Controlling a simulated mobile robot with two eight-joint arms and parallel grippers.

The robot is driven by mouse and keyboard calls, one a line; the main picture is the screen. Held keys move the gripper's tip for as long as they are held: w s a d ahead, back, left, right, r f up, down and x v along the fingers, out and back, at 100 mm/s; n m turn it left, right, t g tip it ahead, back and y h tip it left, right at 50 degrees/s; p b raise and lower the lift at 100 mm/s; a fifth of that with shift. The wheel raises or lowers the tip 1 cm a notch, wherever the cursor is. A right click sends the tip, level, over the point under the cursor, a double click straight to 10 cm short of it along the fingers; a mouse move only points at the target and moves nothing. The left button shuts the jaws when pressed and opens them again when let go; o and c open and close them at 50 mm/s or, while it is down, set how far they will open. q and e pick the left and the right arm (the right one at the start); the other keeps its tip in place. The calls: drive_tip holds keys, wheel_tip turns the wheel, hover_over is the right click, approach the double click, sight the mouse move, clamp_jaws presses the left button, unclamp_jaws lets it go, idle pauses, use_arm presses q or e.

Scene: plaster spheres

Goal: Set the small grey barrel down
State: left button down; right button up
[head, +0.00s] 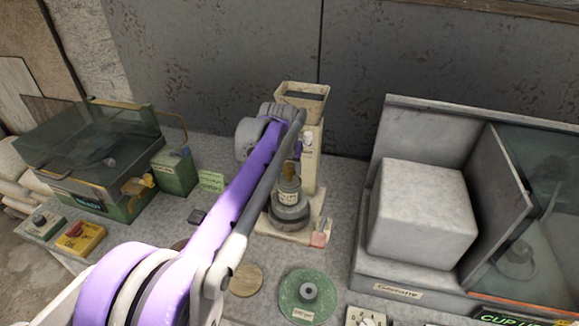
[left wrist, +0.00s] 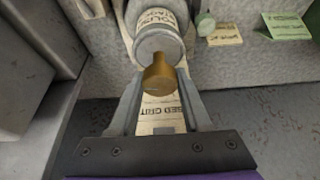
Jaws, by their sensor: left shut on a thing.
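The small grey barrel (head: 290,191) has a pale label and stands upright in the head view, over a wider dark grey round base (head: 289,218) on a cream machine stand (head: 305,235). In the left wrist view the barrel (left wrist: 160,42) shows its round grey end and part of its label. My left gripper (left wrist: 160,88) is shut on the brass knob (left wrist: 160,77) at that end. I cannot tell whether the barrel touches the base under it. In the head view my left arm hides part of the gripper. My right gripper is not in view.
A cream hopper (head: 302,97) rises close behind the barrel. A green round plate (head: 309,296) and a wooden disc (head: 246,279) lie in front. A grey block (head: 422,215) stands to the right. A glass-lidded green case (head: 85,160) stands at left, beside a green box (head: 174,172).

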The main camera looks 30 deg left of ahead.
use_arm(q)
drive_tip(key=shift+f+b, duration=0.3)
drive_tip(key=shift+f, duration=0.45)
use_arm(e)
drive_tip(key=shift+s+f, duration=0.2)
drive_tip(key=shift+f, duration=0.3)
use_arm(q)
drive_tip(key=shift+c, duration=1.4)
unclamp_jaws()
drive_tip(key=shift+r+p, duration=1.05)
drive_tip(key=shift+r, duration=1)
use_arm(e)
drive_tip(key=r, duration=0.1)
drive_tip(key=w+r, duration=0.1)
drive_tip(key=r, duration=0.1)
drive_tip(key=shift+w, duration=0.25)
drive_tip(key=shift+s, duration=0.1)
